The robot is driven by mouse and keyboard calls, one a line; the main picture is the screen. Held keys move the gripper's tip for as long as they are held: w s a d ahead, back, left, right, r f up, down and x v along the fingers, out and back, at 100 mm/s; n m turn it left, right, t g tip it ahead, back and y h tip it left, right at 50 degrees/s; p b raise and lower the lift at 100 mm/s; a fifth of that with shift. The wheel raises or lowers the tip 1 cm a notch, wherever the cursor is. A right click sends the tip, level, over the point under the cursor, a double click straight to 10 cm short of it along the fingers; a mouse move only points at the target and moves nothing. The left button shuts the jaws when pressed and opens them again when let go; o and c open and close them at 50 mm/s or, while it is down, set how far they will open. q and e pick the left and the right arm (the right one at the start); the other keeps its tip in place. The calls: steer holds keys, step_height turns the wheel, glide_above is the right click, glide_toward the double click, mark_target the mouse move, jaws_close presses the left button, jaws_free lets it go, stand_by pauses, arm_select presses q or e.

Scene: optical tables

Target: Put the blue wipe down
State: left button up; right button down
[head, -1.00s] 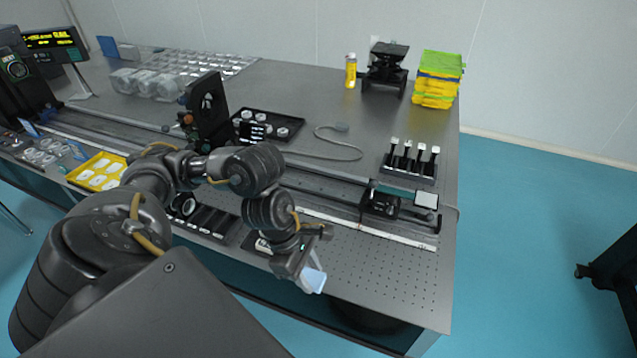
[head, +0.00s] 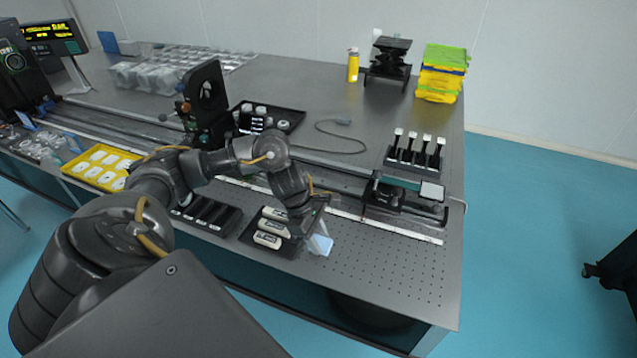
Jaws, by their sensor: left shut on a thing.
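The blue wipe (head: 321,244) is a small pale-blue piece at the tip of my left gripper (head: 316,232). I cannot tell whether the wipe touches the table. My left arm comes in from the left and hides part of the table. My right gripper is not in view.
A black holder with several posts (head: 414,160) stands farther back. The perforated tabletop right of the wipe is clear up to the front edge.

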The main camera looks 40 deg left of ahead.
arm_select(q)
steer(key=shift+w+a+f, duration=0.2)
steer(key=shift+f, duration=0.2)
step_height(320, 180, down, 3)
steer(key=shift+r+p, duration=0.1)
steer(key=shift+p, duration=0.7)
steer(key=shift+f, duration=0.25)
steer(key=shift+f+b, duration=0.1)
steer(key=shift+b, duration=0.25)
steer(key=o, duration=0.9)
steer(key=shift+o, duration=0.2)
steer(key=shift+r, duration=0.2)
